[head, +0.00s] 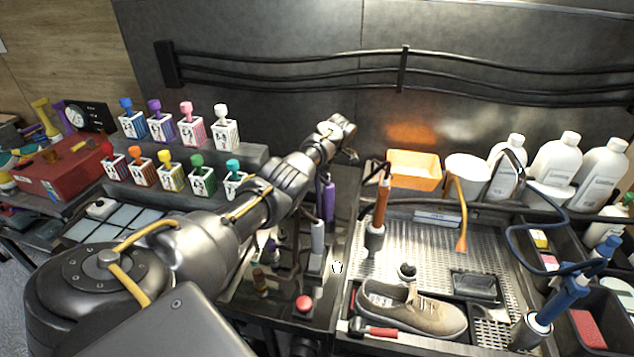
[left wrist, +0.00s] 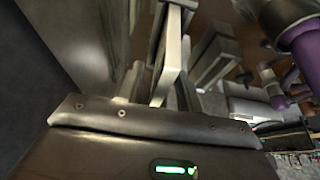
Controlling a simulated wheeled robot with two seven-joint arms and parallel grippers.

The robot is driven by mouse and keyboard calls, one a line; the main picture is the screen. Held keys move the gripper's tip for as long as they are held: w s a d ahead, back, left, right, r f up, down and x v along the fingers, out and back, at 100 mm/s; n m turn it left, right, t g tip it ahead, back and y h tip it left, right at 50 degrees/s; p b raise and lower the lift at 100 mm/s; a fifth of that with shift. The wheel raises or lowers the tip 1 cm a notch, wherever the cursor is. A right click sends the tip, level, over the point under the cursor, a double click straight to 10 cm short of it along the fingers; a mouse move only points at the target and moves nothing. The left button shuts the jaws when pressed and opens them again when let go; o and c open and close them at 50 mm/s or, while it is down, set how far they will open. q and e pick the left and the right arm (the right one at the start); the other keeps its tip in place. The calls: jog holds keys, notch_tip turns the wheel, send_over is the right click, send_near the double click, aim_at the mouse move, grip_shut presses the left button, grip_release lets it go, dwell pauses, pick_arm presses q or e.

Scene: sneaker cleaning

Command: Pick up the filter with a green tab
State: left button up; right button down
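The filter with a green tab (head: 203,178) is a white block with dark markings and a green top. It stands in the front row of the stepped rack at left in the head view, between a yellow-topped one and a teal-topped one. My left arm passes in front of the rack's right end. My left gripper (head: 349,150) is far right of the filter, near the back wall and apart from it. In the left wrist view, its pale fingers (left wrist: 174,58) show close up, with no filter seen between them. Their opening is unclear. My right gripper is not in view.
A similar filter with a teal top (head: 235,178) is close beside the green one, partly near my arm. Several others stand in the rack. A purple-handled tool (head: 328,200) stands below my left gripper. A sneaker (head: 415,310) lies at right. Bottles (head: 555,165) stand behind.

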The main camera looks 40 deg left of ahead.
pick_arm(q)
jog(key=shift+a+f, duration=0.15)
jog(key=shift+f, duration=0.25)
jog(key=shift+c, duration=0.3)
grip_shut()
jog(key=shift+r, duration=0.15)
